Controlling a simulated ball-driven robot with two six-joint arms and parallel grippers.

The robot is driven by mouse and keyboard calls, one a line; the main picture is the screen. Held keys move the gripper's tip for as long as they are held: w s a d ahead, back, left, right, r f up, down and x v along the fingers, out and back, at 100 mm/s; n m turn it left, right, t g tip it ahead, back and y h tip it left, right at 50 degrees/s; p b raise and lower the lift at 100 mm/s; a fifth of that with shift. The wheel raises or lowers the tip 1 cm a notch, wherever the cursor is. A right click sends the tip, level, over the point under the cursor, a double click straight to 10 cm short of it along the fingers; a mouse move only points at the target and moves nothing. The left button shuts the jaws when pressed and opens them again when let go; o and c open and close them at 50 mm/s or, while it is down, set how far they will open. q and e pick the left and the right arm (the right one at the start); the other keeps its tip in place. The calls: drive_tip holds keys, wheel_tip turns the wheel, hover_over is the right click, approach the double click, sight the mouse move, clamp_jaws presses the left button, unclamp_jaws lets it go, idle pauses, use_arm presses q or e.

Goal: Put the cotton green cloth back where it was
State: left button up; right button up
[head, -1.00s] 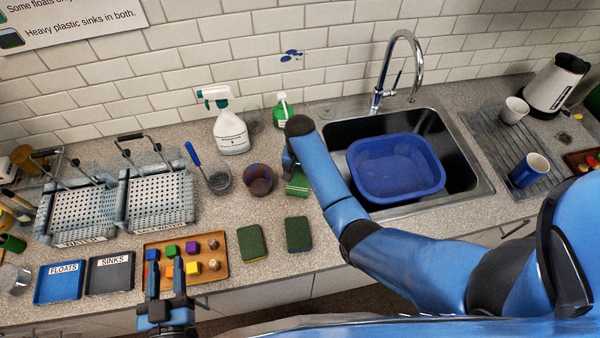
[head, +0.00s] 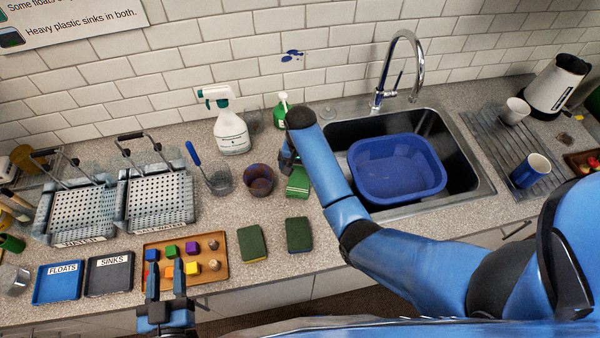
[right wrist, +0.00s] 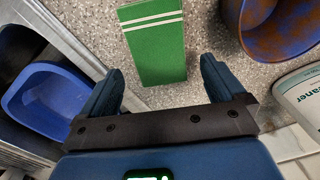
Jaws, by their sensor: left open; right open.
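The green cloth (head: 298,183) lies folded flat on the counter, just left of the sink. In the right wrist view the cloth (right wrist: 157,45) is a green rectangle with two pale stripes near one end. My right gripper (head: 289,159) is at the cloth's far end in the head view, partly hidden by my own arm. In the right wrist view my right gripper (right wrist: 160,72) is open and empty, with the cloth beyond and between its fingers. My left gripper (head: 166,274) is open and empty at the front edge of the wooden tray.
A green bottle (head: 281,112) and a spray bottle (head: 231,130) stand behind. The sink holds a blue basin (head: 398,168). Two sponges (head: 252,243) lie in front. The wooden tray (head: 218,285) holds small blocks.

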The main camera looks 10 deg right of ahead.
sight(300, 175)
wheel_tip(300, 175, up, 3)
drive_tip(key=shift+w+r+b, duration=0.15)
drive_tip(key=shift+r+b, duration=0.05)
drive_tip(key=shift+b, duration=0.2)
drive_tip(key=shift+r+p, duration=1.5)
drive_tip(key=shift+r, duration=1.35)
drive_tip(key=shift+c, duration=0.2)
